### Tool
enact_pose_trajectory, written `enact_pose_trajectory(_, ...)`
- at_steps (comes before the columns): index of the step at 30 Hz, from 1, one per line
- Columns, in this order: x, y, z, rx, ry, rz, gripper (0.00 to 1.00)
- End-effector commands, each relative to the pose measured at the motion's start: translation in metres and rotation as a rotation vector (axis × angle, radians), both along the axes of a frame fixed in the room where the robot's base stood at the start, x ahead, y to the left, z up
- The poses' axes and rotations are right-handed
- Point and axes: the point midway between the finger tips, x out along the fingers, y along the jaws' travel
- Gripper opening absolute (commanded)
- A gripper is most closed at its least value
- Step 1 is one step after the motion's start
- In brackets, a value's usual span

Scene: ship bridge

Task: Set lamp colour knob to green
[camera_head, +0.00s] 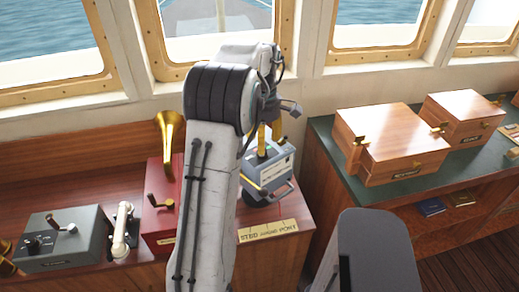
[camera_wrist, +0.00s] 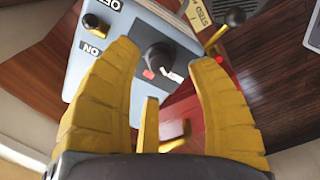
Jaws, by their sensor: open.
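A blue-grey box (camera_wrist: 115,48) with ON and OFF labels fills the upper left of the wrist view; it also shows in the head view (camera_head: 268,172), partly behind my arm. On its face is a round black knob (camera_wrist: 157,56). A red patch (camera_wrist: 148,74) and a white patch (camera_wrist: 174,76) lie at its lower edge. No green mark shows. My gripper (camera_wrist: 166,60) is open, its yellow fingers on either side of the knob in the picture; I cannot tell whether they touch it. In the head view, my gripper (camera_head: 266,139) is just above the box.
A toggle switch (camera_wrist: 91,21) sits near the ON label. A red box (camera_head: 161,200) with a lever and a brass horn (camera_head: 168,132) stand left of my arm. A grey lever box (camera_head: 62,240) is farther left. Wooden boxes (camera_head: 405,158) stand on the right counter.

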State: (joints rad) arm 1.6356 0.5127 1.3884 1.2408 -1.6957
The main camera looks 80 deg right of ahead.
Motion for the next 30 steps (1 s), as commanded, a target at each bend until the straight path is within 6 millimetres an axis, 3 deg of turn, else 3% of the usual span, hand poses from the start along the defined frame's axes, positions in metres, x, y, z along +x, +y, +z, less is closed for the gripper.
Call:
enact_pose_trajectory(9, 0.001, 0.001, -0.032, 0.002, 0.000, 0.000, 0.53)
enact_pose_trajectory(23, 0.001, 0.000, -0.039, 0.000, 0.000, 0.000, 0.56)
enact_pose_trajectory(30, 0.001, 0.000, -0.039, 0.000, 0.000, 0.000, 0.34)
